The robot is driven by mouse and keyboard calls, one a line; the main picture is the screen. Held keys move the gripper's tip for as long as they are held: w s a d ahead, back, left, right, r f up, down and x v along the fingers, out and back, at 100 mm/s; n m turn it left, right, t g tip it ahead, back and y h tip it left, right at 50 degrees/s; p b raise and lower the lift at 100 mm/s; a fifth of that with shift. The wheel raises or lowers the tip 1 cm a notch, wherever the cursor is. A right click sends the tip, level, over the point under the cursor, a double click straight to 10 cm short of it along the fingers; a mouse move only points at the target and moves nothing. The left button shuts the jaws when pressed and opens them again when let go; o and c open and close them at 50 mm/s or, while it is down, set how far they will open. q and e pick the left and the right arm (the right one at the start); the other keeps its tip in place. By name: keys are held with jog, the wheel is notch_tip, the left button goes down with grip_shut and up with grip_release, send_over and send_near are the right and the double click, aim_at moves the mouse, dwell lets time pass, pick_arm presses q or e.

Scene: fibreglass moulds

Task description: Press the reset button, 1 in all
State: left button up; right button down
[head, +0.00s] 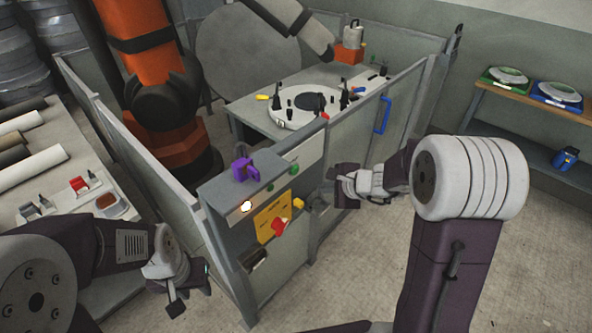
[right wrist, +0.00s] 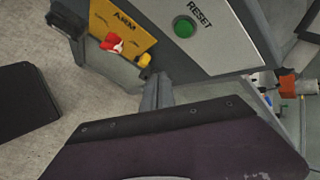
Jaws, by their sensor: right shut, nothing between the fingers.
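The reset button is a round green button (right wrist: 184,27) beside the word RESET on a grey sloped panel in the right wrist view. In the head view it appears to be the green button (head: 294,169) on the control cabinet's top, right of a purple padlock-like part (head: 244,170). My right gripper (head: 330,189) is shut and empty, right of the cabinet; its narrow grey fingers (right wrist: 157,92) show below the button in the right wrist view, apart from it in the picture. My left gripper (head: 190,287) is low at the left of the cabinet; its jaw state is unclear.
The cabinet front has a yellow plate (head: 272,216) with a red switch (head: 279,227) and a yellow knob (head: 299,204). A fence panel (head: 345,133) with a blue handle (head: 382,115) stands behind my right gripper. An orange robot arm (head: 146,65) stands inside the fence.

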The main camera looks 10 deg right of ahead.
aim_at(295, 170)
jog(key=w+a+p, duration=0.1)
jog(key=w+a, duration=0.3)
jog(key=w, duration=0.1)
jog(key=shift+w+a, duration=0.2)
jog(key=shift+w, duration=0.1)
dwell(1.9)
jog(key=shift+w+a, duration=0.25)
jog(key=shift+w+a, duration=0.25)
jog(key=shift+w, duration=0.1)
dwell(0.7)
jog(key=shift+s+d, duration=0.1)
jog(key=shift+s+d+r+b, duration=0.1)
jog(key=shift+s+d+b, duration=0.3)
jog(key=shift+s, duration=0.2)
